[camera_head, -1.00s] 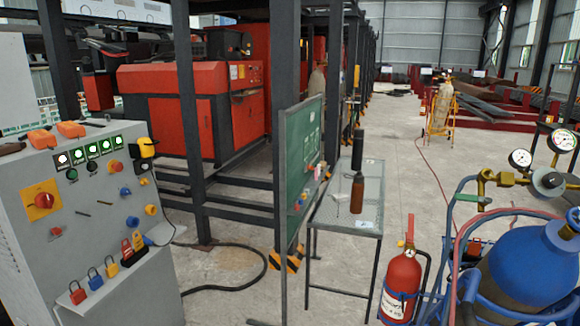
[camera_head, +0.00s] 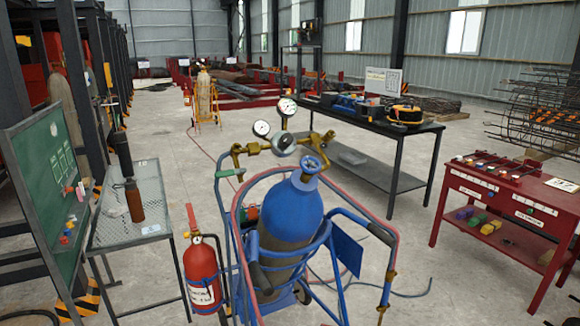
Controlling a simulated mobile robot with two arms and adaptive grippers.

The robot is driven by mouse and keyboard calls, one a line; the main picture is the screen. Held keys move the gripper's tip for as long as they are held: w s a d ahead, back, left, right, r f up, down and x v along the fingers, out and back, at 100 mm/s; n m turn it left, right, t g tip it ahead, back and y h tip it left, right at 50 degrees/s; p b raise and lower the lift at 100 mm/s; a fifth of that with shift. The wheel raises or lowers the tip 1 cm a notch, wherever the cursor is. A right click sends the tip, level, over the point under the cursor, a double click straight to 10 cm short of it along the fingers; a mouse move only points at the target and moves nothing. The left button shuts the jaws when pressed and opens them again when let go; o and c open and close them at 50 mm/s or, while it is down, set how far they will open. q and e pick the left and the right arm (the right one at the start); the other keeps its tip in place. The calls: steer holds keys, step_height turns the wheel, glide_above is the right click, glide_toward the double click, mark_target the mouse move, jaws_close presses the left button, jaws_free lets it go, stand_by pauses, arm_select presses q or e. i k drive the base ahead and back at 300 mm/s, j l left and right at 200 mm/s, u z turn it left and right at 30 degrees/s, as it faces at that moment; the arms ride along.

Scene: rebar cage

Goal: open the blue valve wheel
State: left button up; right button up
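The blue valve wheel (camera_head: 312,164) sits on top of the blue gas cylinder (camera_head: 291,211), near the middle of the view. A brass regulator (camera_head: 283,144) with two round white gauges (camera_head: 274,117) is next to it on the left. The cylinder stands upright in a blue tube-frame cart (camera_head: 322,236) with red and dark hoses around it. How far the wheel is turned cannot be told. Neither of my grippers is in view.
A red fire extinguisher (camera_head: 202,273) is left of the cart. A mesh-top table (camera_head: 170,236) and a green board (camera_head: 44,172) stand at left. A dark workbench (camera_head: 384,132) is behind, and a red table (camera_head: 510,190) at right. Floor between cart and red table is mostly clear.

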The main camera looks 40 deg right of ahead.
mark_target(310, 164)
steer(key=z, duration=1.4)
